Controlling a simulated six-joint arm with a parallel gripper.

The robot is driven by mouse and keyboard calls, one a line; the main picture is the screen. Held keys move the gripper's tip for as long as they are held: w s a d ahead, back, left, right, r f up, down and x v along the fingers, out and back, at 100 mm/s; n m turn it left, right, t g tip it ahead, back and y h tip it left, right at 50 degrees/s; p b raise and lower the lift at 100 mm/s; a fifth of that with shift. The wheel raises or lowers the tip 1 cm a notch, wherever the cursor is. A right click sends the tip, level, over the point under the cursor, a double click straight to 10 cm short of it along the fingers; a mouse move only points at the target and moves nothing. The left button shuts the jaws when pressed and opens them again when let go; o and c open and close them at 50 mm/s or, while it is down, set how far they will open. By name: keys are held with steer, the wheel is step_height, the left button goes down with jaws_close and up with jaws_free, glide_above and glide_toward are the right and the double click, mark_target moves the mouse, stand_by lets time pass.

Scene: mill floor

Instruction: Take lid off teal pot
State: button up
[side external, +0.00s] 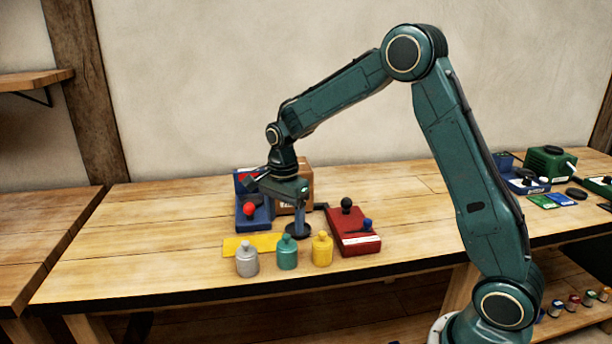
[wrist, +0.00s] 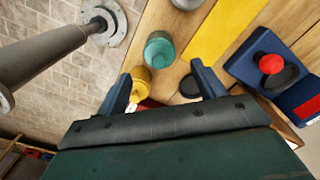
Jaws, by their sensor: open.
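The teal pot (side external: 287,257) stands upright on the bench between a grey pot (side external: 246,260) and a yellow pot (side external: 322,250). Its teal lid (side external: 287,240) appears seated on top. My gripper (side external: 298,214) points down, open and empty, above and behind the row of pots in the side view; one finger is mostly hidden there. In the wrist view, the teal pot (wrist: 160,50) lies just beyond the open gripper (wrist: 161,70), apart from the fingers. The yellow pot (wrist: 142,82) is partly hidden near the left finger.
A black disc (side external: 297,231) lies on the bench below my gripper. A yellow strip (side external: 240,246) lies behind the pots. A blue box with a red ball (side external: 250,209) and a red box with a black ball (side external: 347,206) flank the spot. A cardboard box stands behind.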

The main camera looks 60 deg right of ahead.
mark_target(287, 236)
steer(key=shift+f, duration=0.2)
steer(key=shift+s+d+f, duration=0.1)
steer(key=shift+f, duration=2.4)
steer(key=c, duration=1.1)
